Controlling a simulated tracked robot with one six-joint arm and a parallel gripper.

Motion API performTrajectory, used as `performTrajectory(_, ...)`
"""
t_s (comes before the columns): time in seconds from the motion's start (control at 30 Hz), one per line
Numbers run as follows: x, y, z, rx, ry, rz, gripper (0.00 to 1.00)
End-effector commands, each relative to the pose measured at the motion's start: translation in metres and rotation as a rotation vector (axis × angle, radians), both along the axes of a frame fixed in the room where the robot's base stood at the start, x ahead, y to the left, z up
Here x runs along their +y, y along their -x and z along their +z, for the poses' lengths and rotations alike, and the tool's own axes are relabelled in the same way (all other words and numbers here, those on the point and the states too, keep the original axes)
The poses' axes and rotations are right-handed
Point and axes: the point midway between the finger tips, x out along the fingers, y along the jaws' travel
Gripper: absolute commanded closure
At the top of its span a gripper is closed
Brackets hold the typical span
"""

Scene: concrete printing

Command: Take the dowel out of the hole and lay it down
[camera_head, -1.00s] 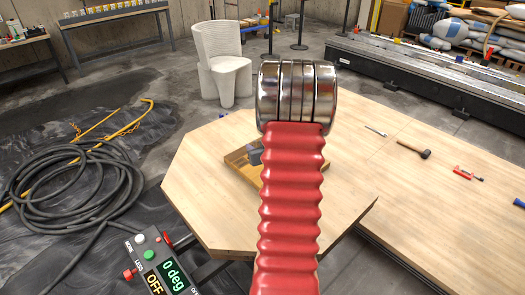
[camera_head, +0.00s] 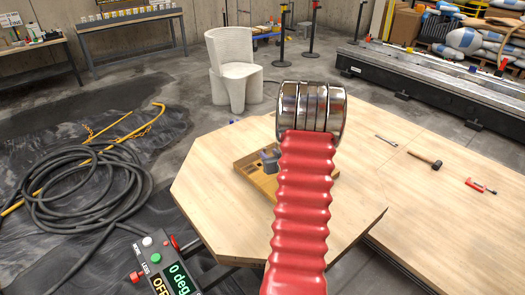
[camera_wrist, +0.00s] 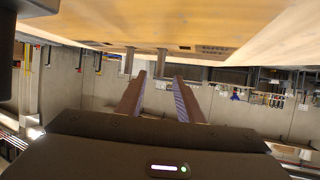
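A shallow wooden tray or board (camera_head: 262,186) lies on the pale wooden table (camera_head: 215,200), partly behind my red arm. A dark grey piece (camera_head: 269,158) shows at it; I cannot tell what it is. In the wrist view, a wooden surface fills the top, and two short grey pegs (camera_wrist: 128,61) (camera_wrist: 162,63) stand out from it. I cannot tell whether either is the dowel, nor do I see its hole clearly. My gripper (camera_wrist: 159,76) is open, its fingers apart with nothing between them, near the pegs. The head view hides it behind my arm.
A hammer (camera_head: 425,160), a red-handled tool (camera_head: 475,185) and a small metal tool (camera_head: 386,140) lie on the table's right part. The table's left part is clear.

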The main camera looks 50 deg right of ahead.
Motion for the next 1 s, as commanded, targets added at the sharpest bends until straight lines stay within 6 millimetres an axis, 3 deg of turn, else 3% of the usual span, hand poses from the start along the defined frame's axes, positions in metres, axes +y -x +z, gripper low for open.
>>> performTrajectory(0.6,-0.041,-0.065,-0.033,0.001,0.000,0.000,0.66)
performTrajectory(1.0,-0.053,-0.083,-0.042,0.001,0.000,-0.002,0.66)
